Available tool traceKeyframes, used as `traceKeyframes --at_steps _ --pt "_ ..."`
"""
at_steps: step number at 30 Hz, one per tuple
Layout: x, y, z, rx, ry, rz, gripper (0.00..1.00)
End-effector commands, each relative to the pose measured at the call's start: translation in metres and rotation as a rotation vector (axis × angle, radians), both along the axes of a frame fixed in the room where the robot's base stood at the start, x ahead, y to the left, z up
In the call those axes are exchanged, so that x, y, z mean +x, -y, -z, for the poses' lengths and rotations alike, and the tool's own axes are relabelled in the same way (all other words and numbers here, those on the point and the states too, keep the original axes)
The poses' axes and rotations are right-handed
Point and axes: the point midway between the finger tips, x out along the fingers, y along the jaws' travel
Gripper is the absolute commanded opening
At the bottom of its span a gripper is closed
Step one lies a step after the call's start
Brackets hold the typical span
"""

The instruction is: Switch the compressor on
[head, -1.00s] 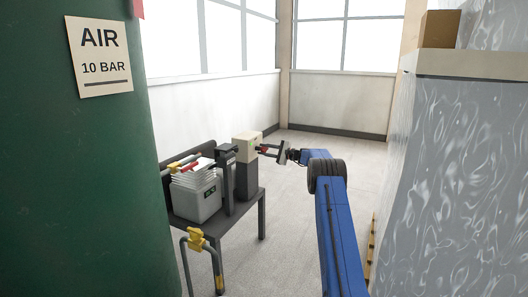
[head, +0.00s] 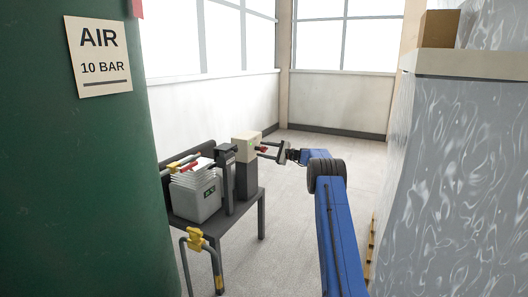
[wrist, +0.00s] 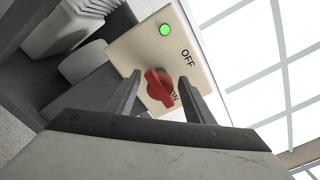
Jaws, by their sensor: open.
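The compressor switch box (head: 244,147) is cream on a dark post, at the far end of a dark bench. In the wrist view its face (wrist: 128,48) carries a red rotary knob (wrist: 158,90), a lit green lamp (wrist: 166,30) and the words OFF and ON. ON is partly covered. The knob's ridge lies tilted, its lower end near ON; I cannot tell which end is the pointer. My gripper (wrist: 160,80) is open, with one finger on each side of the knob. Whether they touch it is unclear. In the head view my gripper (head: 264,150) reaches the box from the right.
A grey bin (head: 195,203) with stacked white items stands on the bench (head: 247,213), beside a dark post. A green air tank (head: 75,190) fills the left. A yellow-fitted pipe (head: 196,239) stands in front. A wrapped stack (head: 455,180) is at right. Floor behind is clear.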

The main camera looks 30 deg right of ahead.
Motion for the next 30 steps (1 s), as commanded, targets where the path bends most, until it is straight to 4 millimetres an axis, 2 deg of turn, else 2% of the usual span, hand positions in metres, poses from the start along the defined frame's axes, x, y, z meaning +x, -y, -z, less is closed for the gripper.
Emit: traceKeyframes --at_steps 5,8,24,30 --pt "-0.004 0.004 -0.001 -0.001 0.001 0.001 0.48" --pt "-0.014 0.012 -0.001 -0.001 0.001 0.001 0.48" --pt "-0.097 0.076 0.000 0.000 -0.001 0.002 0.48" --pt "-0.122 0.096 0.000 -0.001 0.001 0.001 0.48"
